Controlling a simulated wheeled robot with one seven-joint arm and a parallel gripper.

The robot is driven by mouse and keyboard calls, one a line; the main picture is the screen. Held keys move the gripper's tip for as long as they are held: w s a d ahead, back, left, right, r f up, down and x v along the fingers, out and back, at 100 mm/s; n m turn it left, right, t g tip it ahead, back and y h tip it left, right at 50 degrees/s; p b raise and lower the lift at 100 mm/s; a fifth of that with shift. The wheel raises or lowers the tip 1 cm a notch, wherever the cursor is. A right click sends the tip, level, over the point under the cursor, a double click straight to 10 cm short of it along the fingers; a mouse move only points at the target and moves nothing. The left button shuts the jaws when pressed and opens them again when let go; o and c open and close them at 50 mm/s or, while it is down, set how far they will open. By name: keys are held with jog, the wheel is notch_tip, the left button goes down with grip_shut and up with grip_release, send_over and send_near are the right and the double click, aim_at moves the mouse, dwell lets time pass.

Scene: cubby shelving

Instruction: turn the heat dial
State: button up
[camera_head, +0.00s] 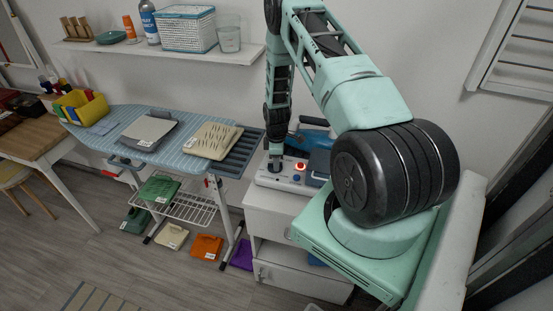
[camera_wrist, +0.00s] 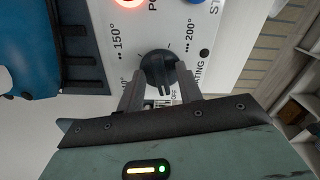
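The heat dial (camera_wrist: 158,70) is a round black knob with a raised grip bar on a white panel, marked 150° on the left and 200° on the right in the wrist view. My gripper (camera_wrist: 159,80) is open, with one finger on each side of the dial's lower part. I cannot tell whether either finger touches it. In the camera_head view my gripper (camera_head: 275,163) reaches down to the left end of the white control unit (camera_head: 268,181). The dial is not clearly visible there.
A glowing red power button (camera_head: 300,166) and a blue button (camera_head: 296,178) sit right of my gripper. A blue iron (camera_head: 318,160) stands behind the panel. The ironing board (camera_head: 110,125) with folded cloths lies left. A shelf (camera_head: 175,47) is above.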

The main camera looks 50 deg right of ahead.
grip_shut()
jog(key=shift+f+m+b, duration=0.1)
jog(key=shift+m+b, duration=0.2)
jog(key=shift+b, duration=0.1)
jog(key=shift+f+m+b, duration=0.1)
jog(key=shift+m+b, duration=0.8)
jog(key=m+b, duration=0.3)
jog(key=m, duration=0.1)
jog(key=shift+a+m, duration=0.1)
jog(key=shift+m, duration=0.2)
jog(key=m+b, duration=0.2)
jog(key=m, duration=0.1)
jog(key=shift+a, duration=0.1)
jog(key=shift+r+m+b, duration=0.2)
jog(key=shift+m+b, duration=0.4)
jog(key=shift+m, duration=1.2)
